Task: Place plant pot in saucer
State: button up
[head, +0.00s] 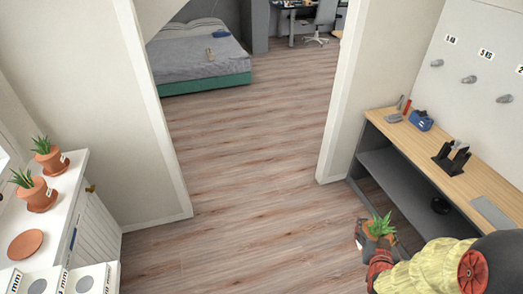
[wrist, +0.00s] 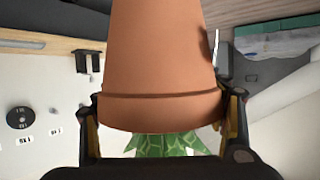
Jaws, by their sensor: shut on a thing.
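My gripper (head: 374,236) is shut on a terracotta plant pot (wrist: 165,60) with a green spiky plant (head: 380,225). In the wrist view the pot fills the middle between the two fingers, its rim and leaves toward the bottom of the picture. In the head view the pot is held at the lower right, over the floor and mostly hidden by the gripper. An empty terracotta saucer (head: 25,244) lies on the white sill cabinet (head: 66,196) at the left, far from my gripper. Two similar potted plants (head: 31,189) (head: 49,156) stand there in saucers.
A workbench (head: 440,150) with a blue item (head: 420,120) and dark tools stands at the right. White boxes (head: 88,280) sit at the cabinet's near end. A doorway opens ahead onto clear floor (head: 245,190) and a bed (head: 200,58).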

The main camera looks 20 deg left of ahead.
aim_at(26, 246)
jog(key=i+j+u, duration=0.15)
jog(key=u, duration=0.3)
jog(key=i+u, duration=0.3)
jog(key=u, duration=0.15)
jog(key=i+u, duration=0.2)
jog(key=u, duration=0.3)
jog(key=i+u, duration=0.25)
jog(key=u, duration=0.2)
